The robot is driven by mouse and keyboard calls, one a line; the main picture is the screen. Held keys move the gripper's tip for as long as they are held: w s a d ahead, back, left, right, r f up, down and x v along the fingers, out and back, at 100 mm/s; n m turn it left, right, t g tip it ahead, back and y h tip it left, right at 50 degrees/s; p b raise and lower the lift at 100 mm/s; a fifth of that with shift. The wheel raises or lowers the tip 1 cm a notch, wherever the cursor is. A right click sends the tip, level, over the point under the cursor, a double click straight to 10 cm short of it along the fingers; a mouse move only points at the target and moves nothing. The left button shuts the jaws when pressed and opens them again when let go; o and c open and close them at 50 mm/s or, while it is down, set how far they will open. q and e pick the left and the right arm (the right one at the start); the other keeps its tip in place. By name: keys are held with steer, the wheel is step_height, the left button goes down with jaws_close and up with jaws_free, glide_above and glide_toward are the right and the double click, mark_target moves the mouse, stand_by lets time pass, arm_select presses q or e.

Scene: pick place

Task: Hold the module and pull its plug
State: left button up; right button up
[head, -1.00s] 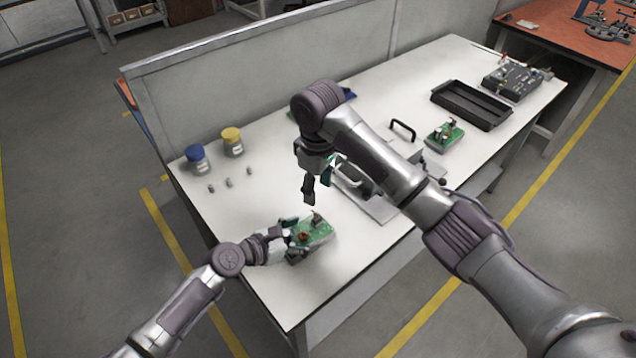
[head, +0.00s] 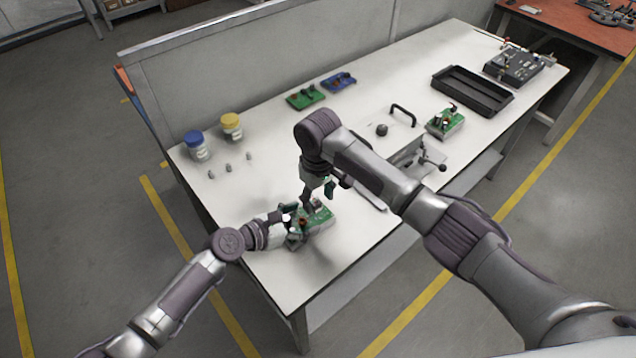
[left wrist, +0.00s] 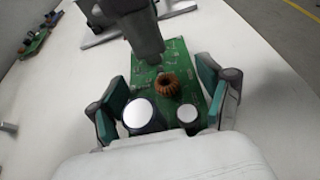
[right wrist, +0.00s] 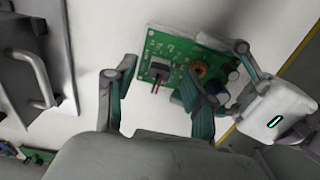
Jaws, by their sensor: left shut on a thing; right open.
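The module is a green circuit board (head: 322,219) near the front left of the white table, with a copper coil (left wrist: 168,84) and two capacitors. My left gripper (left wrist: 165,98) is shut on the module, one finger along each side edge. My right gripper (head: 318,200) is above the module's far end, pointing down. In the right wrist view its fingers are open (right wrist: 158,100). A dark plug with red and black wires (right wrist: 159,71) sits on the board between and beyond those fingers. In the left wrist view a right finger hides the plug.
A metal fixture with a black handle (head: 404,115) stands right of my right gripper. Jars with blue (head: 195,146) and yellow (head: 232,126) lids and small metal pieces stand at left. Loose boards (head: 306,96) lie behind. A black tray (head: 472,92) and another board (head: 445,121) are at right.

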mark_target(318, 204)
steer(key=shift+f, duration=0.95)
jaws_close()
steer(key=shift+r, duration=0.1)
steer(key=shift+r, duration=1.05)
steer(key=shift+r, duration=2)
arm_select(q)
steer(key=o, duration=1.6)
